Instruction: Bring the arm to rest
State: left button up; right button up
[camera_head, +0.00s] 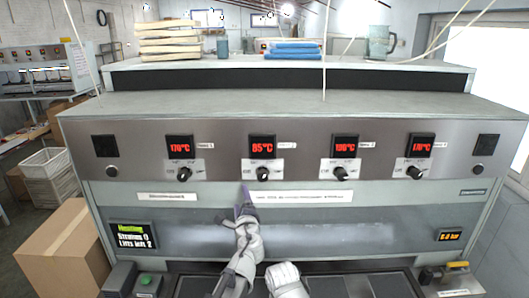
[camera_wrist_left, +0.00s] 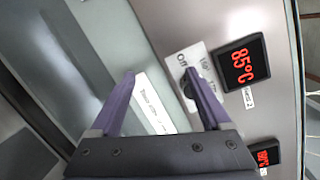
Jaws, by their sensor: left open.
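My left gripper (camera_head: 242,202) is in front of the press panel, just below and left of the second knob (camera_head: 264,174). In the left wrist view my left gripper (camera_wrist_left: 160,75) is open, with two purple fingers apart and nothing held. Its right finger overlaps that knob (camera_wrist_left: 187,88) in the picture; whether they touch I cannot tell. The display (camera_head: 262,147) above this knob reads 85°C in red. In the head view a pale part of my other arm shows at the bottom middle; its gripper is out of sight.
The press (camera_head: 300,104) has several more knobs and red displays. A status screen (camera_head: 134,236) reads "Heating". A green button (camera_head: 146,280) and a yellow-handled valve (camera_head: 456,267) flank the lower front. A cardboard box (camera_head: 62,250) stands at left. Wooden boards (camera_head: 165,40) and blue cloths (camera_head: 292,50) lie on top.

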pick_arm(q)
jog(key=s+a+f+n+g+y, duration=0.3)
jog(key=s+a+f+n+g, duration=0.7)
jog(key=a+f+n, duration=0.35)
jog(key=s+d+f+n+g+h, duration=0.2)
jog(key=s+f+n+g+h, duration=0.15)
jog(key=s, duration=0.45)
jog(key=s+d+f+n+g+h, duration=0.2)
jog(key=s+f+n+g+h, duration=0.15)
jog(key=s, duration=0.35)
jog(key=s+d+f+m+y+b, duration=0.1)
jog(key=s+d+f+m+b, duration=0.1)
jog(key=d+f+b, duration=0.3)
jog(key=s+d+f+m+b, duration=0.2)
jog(key=d+f+b, duration=0.4)
jog(key=f+b, duration=0.8)
jog(key=shift+s+f+y, duration=0.2)
jog(key=shift+s+y, duration=0.2)
jog(key=shift+s, duration=0.35)
jog(key=shift+d, duration=0.1)
